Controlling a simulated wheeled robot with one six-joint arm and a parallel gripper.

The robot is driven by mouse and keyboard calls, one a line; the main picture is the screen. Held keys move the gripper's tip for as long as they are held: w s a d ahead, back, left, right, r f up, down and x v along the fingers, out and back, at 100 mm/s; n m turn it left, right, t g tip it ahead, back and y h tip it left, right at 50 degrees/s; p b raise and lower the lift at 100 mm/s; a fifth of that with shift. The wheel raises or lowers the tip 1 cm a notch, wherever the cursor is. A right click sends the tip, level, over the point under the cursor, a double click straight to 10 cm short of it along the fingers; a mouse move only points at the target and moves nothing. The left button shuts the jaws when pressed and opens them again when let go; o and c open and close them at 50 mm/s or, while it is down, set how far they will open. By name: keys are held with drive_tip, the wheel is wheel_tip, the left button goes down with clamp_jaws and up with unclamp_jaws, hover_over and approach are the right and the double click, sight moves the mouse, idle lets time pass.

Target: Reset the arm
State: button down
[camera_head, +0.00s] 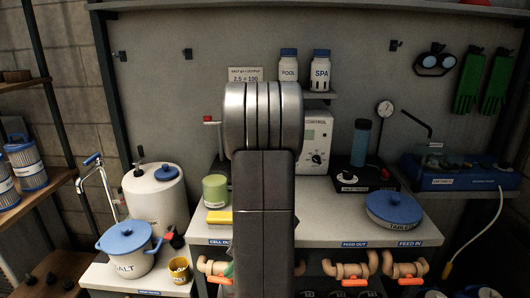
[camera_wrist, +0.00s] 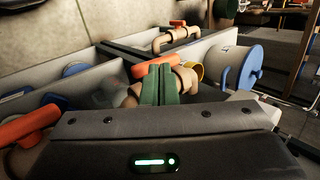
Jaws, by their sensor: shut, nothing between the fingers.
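My arm stands upright in the middle of the head view and covers part of the counter behind it. My gripper (camera_wrist: 159,84) shows in the wrist view as two green fingers side by side, shut with nothing between them. The fingers point toward tan pipes with orange handles; a tan pipe (camera_wrist: 178,36) lies beyond the tips. Whether the fingers touch the nearest pipe, I cannot tell. In the head view the gripper is mostly hidden behind my arm.
The counter holds a control box (camera_head: 316,142), a green cup (camera_head: 215,190), a yellow block (camera_head: 219,216) and a blue-lidded tablet pot (camera_head: 393,209). A salt pot (camera_head: 128,252) and yellow mug (camera_head: 179,270) stand at left. Pipes with orange handles (camera_head: 354,282) jut below the counter.

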drive_tip(key=shift+w+d+r+t+y+b, duration=0.2)
drive_tip(key=shift+d+r+y+b, duration=0.25)
drive_tip(key=shift+d+r, duration=0.55)
drive_tip(key=shift+w+d+r+t+y+b, duration=0.1)
drive_tip(key=shift+d+r+t+y+b, duration=0.35)
drive_tip(key=shift+d+r, duration=0.5)
drive_tip(key=shift+f, duration=0.15)
